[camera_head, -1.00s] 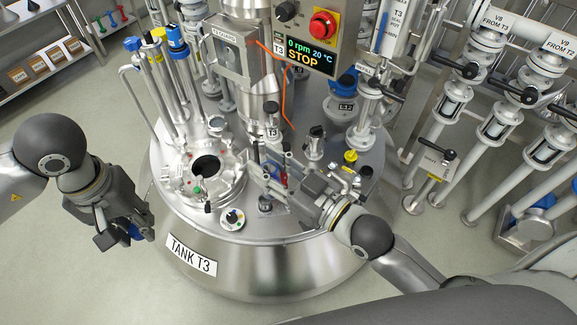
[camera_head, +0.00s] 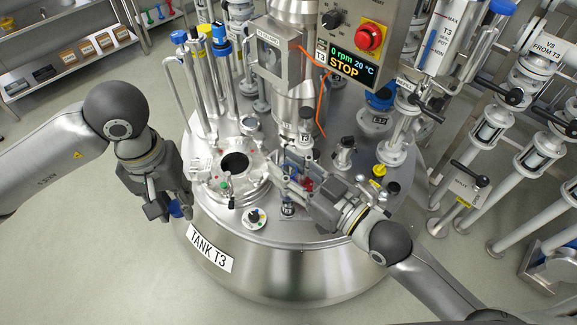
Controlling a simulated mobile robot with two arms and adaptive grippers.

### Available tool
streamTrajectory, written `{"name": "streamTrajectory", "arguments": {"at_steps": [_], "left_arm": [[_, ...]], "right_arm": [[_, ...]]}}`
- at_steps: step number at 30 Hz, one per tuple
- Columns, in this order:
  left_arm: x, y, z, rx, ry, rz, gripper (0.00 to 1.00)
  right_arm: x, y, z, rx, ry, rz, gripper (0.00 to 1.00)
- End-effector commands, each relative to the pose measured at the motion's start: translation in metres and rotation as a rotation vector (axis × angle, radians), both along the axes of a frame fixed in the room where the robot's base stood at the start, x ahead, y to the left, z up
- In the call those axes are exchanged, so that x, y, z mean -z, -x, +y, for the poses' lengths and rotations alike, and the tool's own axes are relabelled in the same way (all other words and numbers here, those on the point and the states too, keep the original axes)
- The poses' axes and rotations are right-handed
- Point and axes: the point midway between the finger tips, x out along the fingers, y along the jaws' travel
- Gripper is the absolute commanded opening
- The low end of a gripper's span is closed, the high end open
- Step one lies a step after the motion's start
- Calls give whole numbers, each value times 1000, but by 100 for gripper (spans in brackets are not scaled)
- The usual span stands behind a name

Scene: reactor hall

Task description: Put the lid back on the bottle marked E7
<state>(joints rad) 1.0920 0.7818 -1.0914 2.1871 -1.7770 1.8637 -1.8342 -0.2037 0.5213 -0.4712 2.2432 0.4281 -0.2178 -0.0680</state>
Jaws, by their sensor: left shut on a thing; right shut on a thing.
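My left gripper (camera_head: 172,209) hangs in front of the tank's left side, pointing down. It is shut on a small blue thing (camera_head: 175,210), mostly hidden by the fingers; I cannot tell whether it is the lid. My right gripper (camera_head: 286,172) is above the tank top, right of the open round port (camera_head: 233,163). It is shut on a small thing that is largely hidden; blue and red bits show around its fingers. I cannot read an E7 mark anywhere, so I cannot tell which thing is the bottle.
Tank T3 (camera_head: 280,268) carries valves, pipes and a dial (camera_head: 255,217) close to my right gripper. The control box (camera_head: 362,45) reads STOP. Pipes with valves (camera_head: 490,130) stand at right. Shelves (camera_head: 75,60) are at the upper left. The floor at lower left is clear.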

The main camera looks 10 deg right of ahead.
Motion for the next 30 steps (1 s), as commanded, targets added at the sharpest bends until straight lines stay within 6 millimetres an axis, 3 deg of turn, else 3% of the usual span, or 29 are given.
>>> {"name": "streamTrajectory", "arguments": {"at_steps": [9,18,24,30], "left_arm": [[-45,-35,-98,-32,2,-7,21],[-89,-46,-183,-98,3,-5,21],[-103,-46,-210,-133,4,-1,21],[-105,-46,-215,-140,5,2,21]], "right_arm": [[0,0,0,0,-1,-1,0],[0,0,0,0,-1,-1,0],[0,0,0,0,-1,-1,0],[0,0,0,0,-1,-1,0]]}}
